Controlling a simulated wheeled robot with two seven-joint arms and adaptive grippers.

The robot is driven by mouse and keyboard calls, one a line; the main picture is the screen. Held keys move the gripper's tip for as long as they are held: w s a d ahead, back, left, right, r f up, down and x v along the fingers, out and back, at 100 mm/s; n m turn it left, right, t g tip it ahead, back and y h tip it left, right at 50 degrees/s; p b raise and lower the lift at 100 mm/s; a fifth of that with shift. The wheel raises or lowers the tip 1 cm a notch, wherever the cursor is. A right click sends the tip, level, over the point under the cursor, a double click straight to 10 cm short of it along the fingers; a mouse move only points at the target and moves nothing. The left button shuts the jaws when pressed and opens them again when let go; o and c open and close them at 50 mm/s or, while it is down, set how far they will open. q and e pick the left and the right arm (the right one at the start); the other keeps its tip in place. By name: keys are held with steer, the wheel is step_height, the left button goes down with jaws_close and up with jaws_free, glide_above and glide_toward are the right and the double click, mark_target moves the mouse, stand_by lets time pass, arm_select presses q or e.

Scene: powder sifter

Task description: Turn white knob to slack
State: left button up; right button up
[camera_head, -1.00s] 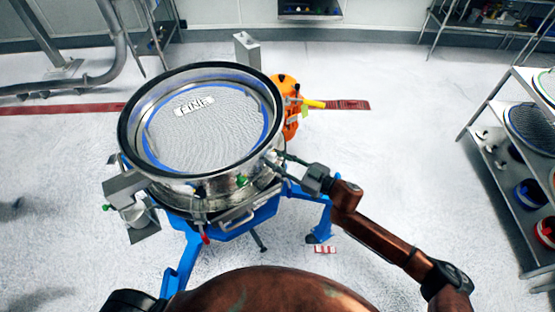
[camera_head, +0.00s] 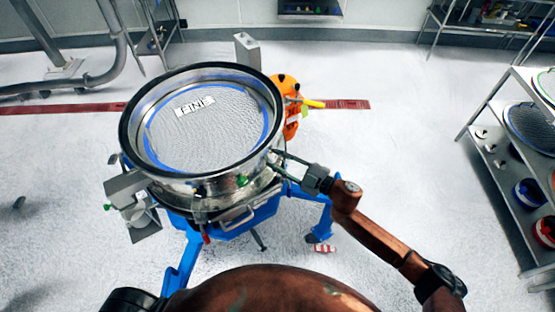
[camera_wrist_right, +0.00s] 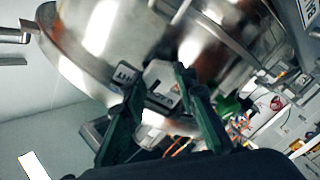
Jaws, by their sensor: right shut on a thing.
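The powder sifter (camera_head: 202,183) is a round steel drum with a black rim, standing on a blue frame. My right gripper (camera_head: 279,163) is at the right side of the drum, just below the rim. In the right wrist view, its two dark green fingers (camera_wrist_right: 158,108) are on either side of a pale, angular part (camera_wrist_right: 160,78) against the steel wall. This looks like the white knob, but its label is unclear and the fingers hide part of it. The gripper is shut on it. My left gripper is not in view.
A mesh screen (camera_head: 215,125) lies inside the drum. An orange unit (camera_head: 288,115) stands behind it on the right. A shelf rack (camera_head: 508,178) with trays and bowls stands at far right.

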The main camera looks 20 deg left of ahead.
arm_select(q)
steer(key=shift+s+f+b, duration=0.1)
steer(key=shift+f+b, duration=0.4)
arm_select(e)
steer(key=n, duration=0.5)
steer(key=shift+f+n, duration=0.15)
steer(key=shift+n, duration=0.25)
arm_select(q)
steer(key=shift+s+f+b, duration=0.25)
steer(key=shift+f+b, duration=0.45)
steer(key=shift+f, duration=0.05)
arm_select(e)
steer(key=n, duration=0.4)
steer(key=shift+n, duration=0.3)
steer(key=o, duration=1.2)
steer(key=shift+c, duration=0.2)
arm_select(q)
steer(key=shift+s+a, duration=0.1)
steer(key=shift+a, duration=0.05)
arm_select(e)
steer(key=shift+d, duration=0.1)
steer(key=v, duration=1.1)
steer(key=shift+s+d, duration=0.2)
steer(key=shift+d, duration=0.15)
steer(key=shift+w, duration=0.1)
